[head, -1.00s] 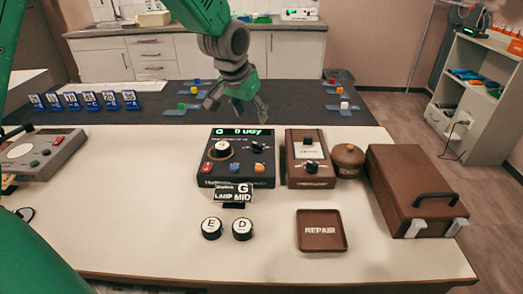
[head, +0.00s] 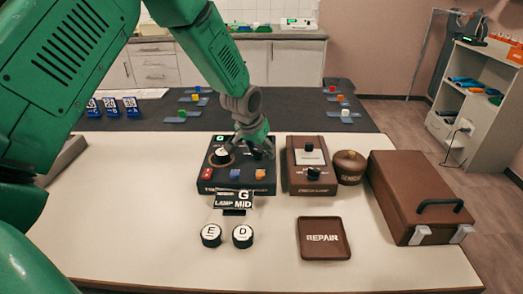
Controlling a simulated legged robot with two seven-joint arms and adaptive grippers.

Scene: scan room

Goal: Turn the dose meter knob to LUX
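A brown meter box (head: 292,184) stands on the white table, right of the black control box. It has a pale dial face (head: 310,157) and a dark round knob (head: 313,173). Its small lettering is too small to read, so I cannot make out LUX or where the knob points. My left gripper (head: 252,150) is over the upper right part of the black control box (head: 236,188), left of the brown box. Its fingers look spread around or above the black box's dark knob, which they partly hide; contact cannot be told. My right gripper is not in view.
A round brown pot (head: 349,168) and a brown case (head: 412,193) stand to the right. In front are a REPAIR tray (head: 323,253), a LAMP MID sign (head: 233,200) and round pieces E (head: 211,235) and D (head: 243,235). The table's front left is clear.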

